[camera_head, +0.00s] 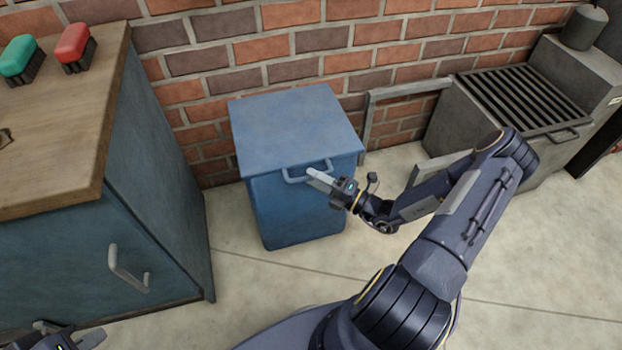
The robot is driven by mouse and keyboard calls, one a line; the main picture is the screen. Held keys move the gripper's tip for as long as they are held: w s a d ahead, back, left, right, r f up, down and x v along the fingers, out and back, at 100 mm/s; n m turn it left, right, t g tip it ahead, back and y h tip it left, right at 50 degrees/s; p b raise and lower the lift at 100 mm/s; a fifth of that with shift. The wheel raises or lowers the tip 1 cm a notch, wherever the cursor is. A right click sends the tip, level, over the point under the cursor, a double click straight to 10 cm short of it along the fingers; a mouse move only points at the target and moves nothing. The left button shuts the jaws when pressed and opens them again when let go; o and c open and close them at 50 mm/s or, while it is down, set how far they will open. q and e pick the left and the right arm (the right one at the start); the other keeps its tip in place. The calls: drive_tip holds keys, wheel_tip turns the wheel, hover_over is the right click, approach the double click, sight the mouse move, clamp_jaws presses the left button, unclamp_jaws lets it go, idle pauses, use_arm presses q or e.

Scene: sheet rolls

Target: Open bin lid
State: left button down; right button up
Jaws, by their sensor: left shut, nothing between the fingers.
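The blue bin (295,210) stands on the floor against the brick wall, and its flat lid (290,125) is down. A blue bar handle (293,178) sticks out from the lid's front edge. My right gripper (318,176) is at the right part of this handle, with its pale fingers pointing left. The fingers overlap in this view, so I cannot tell whether they are open or shut, or whether they touch the handle. My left gripper (75,340) shows only partly at the bottom left corner, shut and empty, well away from the bin.
A blue cabinet (160,170) with a wooden top stands left of the bin. A green stapler-like object (20,58) and a red one (73,43) lie on it. A grey grill (520,100) stands at the right. The floor in front of the bin is clear.

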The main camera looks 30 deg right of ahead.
drive_tip(key=shift+w+a+r, duration=0.1)
drive_tip(key=shift+w+a, duration=0.25)
drive_tip(key=shift+w, duration=0.25)
clamp_jaws()
drive_tip(key=shift+r, duration=0.1)
